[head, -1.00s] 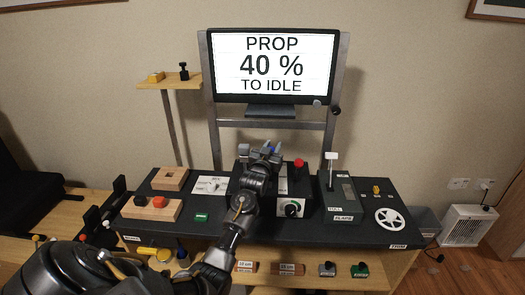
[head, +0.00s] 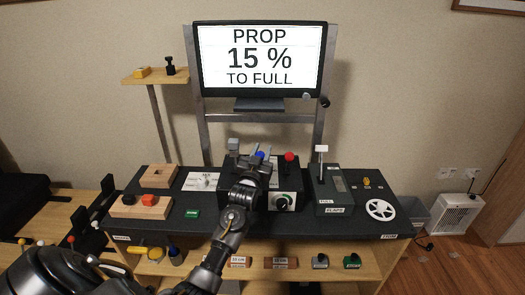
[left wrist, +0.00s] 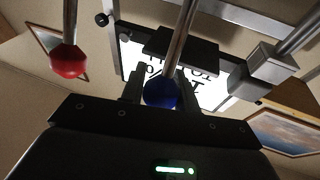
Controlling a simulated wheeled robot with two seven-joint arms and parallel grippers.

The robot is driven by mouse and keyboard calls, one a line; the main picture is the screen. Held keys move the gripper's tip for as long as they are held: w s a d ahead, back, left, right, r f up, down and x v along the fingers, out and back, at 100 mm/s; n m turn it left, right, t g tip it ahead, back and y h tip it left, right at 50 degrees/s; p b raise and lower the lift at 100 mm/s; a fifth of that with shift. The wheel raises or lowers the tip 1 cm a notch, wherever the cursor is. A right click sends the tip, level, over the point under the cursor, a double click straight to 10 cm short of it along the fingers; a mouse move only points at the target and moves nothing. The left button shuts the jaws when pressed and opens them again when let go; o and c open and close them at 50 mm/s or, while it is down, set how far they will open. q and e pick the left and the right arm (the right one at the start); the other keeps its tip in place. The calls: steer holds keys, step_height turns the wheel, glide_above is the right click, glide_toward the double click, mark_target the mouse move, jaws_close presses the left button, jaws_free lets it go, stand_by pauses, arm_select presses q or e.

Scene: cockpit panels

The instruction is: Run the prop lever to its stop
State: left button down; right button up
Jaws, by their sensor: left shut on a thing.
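The prop lever's blue knob (head: 260,155) shows on the black lever box (head: 283,180) at the centre of the console. My left gripper (head: 256,162) is shut on the blue knob. In the left wrist view the blue knob (left wrist: 160,94) sits between the two dark fingers, with its metal rod rising behind it in the picture. The monitor (head: 260,58) reads "PROP 15 % TO FULL". My left wrist and fingers hide the foot of the lever and its slot. My right gripper is not in view.
A red-knobbed lever (head: 289,157) stands close on the right, and a grey-handled lever (head: 234,145) on the left. The flaps lever (head: 322,150) and a white wheel (head: 380,209) are farther right. Wooden blocks (head: 148,202) lie at the left.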

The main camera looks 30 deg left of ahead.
arm_select(q)
steer(key=shift+d, duration=0.15)
steer(key=c, duration=1.4)
jaws_free()
steer(key=o, duration=0.3)
steer(key=shift+s+d+r, duration=0.1)
steer(key=shift+s+r, duration=0.05)
steer(key=shift+r, duration=0.05)
steer(key=shift+o, duration=0.2)
steer(key=shift+f, duration=0.15)
steer(key=shift+s+f, duration=0.2)
steer(key=shift+s, duration=0.1)
steer(key=b+v, duration=0.2)
steer(key=v, duration=0.8)
steer(key=shift+r, duration=0.15)
steer(key=shift+s, duration=0.1)
